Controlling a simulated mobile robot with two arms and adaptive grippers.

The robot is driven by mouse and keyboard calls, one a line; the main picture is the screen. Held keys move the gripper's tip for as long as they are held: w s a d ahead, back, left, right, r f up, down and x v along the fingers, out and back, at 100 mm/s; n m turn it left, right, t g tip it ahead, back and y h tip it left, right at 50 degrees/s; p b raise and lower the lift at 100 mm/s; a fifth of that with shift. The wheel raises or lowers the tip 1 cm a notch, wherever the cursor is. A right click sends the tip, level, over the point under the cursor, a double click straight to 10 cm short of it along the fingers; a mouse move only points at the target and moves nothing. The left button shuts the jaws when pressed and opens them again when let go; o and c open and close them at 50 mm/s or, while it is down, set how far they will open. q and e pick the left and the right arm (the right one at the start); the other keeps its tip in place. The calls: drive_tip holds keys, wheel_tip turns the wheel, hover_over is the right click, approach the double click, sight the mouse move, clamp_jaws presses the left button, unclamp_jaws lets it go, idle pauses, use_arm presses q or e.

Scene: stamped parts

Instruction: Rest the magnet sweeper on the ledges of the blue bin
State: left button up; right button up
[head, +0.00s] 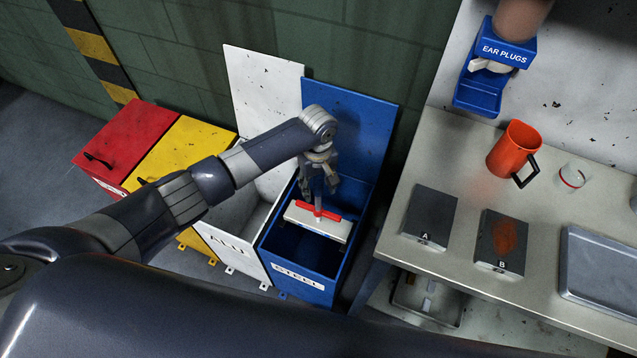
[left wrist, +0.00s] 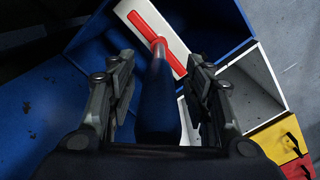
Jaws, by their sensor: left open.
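The magnet sweeper (head: 318,221) has a pale bar with a red top and a handle. It lies across the mouth of the open blue bin (head: 295,275), labelled STEEL. The ledges are too dark and covered to make out clearly. My left gripper (head: 319,188) is above the bin around the upper handle. In the left wrist view, the dark blue handle (left wrist: 159,100) stands between the two open fingers, with a gap on each side. The sweeper's red top (left wrist: 158,38) shows beyond it. My right gripper is not in view.
An open white bin (head: 225,242) marked ALU stands left of the blue one, then closed yellow (head: 178,150) and red (head: 128,137) bins. The raised blue lid (head: 350,125) is behind. The workbench (head: 460,160) at right holds an orange mug (head: 511,150), blocks and a tray (head: 600,270).

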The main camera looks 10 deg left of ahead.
use_arm(q)
wheel_tip(320, 180, up, 12)
drive_tip(key=shift+w+r, duration=0.1)
drive_tip(key=shift+r, duration=0.05)
drive_tip(key=s+d+f+m+t+h, duration=0.25)
drive_tip(key=s+f+m, duration=0.3)
drive_tip(key=s, duration=0.65)
drive_tip(key=s+a+r+m+t+y, duration=0.1)
drive_tip(key=s+a+r+m+y, duration=0.15)
drive_tip(key=s+a, duration=1.1)
drive_tip(key=s+d+f+m+g, duration=0.1)
drive_tip(key=s+f, duration=0.2)
drive_tip(key=f, duration=2.6)
drive_tip(key=s+a+f+g, duration=0.1)
drive_tip(key=s+a+f, duration=0.1)
drive_tip(key=s+f, duration=1.2)
drive_tip(key=s, duration=0.2)
drive_tip(key=shift+s+a+f, duration=0.15)
drive_tip(key=shift+s+a, duration=0.1)
drive_tip(key=shift+s, duration=0.1)
